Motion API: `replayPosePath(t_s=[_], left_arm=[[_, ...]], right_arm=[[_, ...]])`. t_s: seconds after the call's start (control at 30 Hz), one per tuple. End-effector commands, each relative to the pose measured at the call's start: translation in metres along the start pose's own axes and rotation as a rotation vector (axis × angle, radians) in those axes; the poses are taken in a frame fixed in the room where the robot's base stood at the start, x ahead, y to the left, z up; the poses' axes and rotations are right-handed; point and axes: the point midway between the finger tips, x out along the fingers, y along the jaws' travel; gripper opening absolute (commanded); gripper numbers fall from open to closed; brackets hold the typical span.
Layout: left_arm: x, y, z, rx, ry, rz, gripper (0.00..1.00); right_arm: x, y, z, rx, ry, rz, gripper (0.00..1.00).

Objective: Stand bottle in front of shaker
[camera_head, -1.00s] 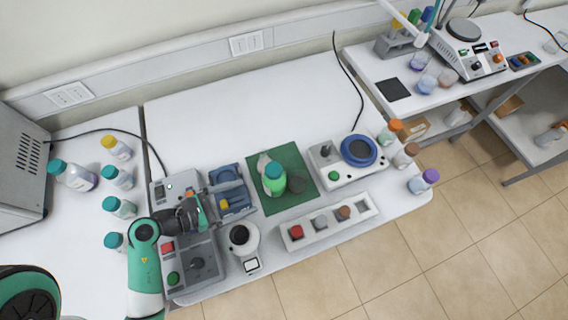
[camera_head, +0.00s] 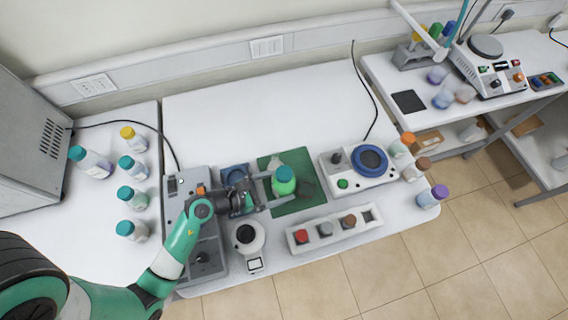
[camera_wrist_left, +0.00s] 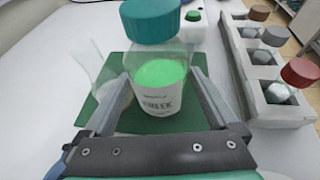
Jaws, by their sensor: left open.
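A clear bottle (camera_head: 284,182) with green liquid, a white label and a teal cap stands upright on a green mat (camera_head: 290,207). My left gripper (camera_head: 274,191) is open and reaches in from the left, with its fingers on either side of the bottle. The left wrist view shows the bottle (camera_wrist_left: 160,85) between the two spread fingers; I cannot tell whether they touch it. A device with a round blue top (camera_head: 370,158), seemingly the shaker, stands right of the mat. My right gripper is not in view.
A clear glass vessel (camera_wrist_left: 108,78) stands on the mat close to the bottle. A white rack (camera_head: 325,232) with capped vials lies in front of the mat and shaker. Several bottles stand at the table's right edge. The table behind the mat is clear.

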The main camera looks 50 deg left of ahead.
Motion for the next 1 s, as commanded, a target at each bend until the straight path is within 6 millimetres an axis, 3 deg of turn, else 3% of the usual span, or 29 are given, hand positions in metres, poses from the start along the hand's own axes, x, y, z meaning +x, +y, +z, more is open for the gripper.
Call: replayPosePath(t_s=[0.13, 0.37, 0.87, 1.0], left_arm=[[0.018, 0.000, 0.000, 0.001, 0.001, 0.000, 0.93], [0.019, 0.000, -0.001, -0.001, 0.001, 0.003, 0.92], [0.019, 0.001, -0.001, 0.000, 0.001, 0.002, 0.02], [0.018, 0.001, 0.001, 0.000, -0.002, 0.003, 0.00]], right_arm=[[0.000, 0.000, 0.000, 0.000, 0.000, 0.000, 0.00], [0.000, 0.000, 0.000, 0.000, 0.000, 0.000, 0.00], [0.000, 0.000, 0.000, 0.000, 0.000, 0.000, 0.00], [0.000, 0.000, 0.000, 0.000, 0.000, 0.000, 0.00]])
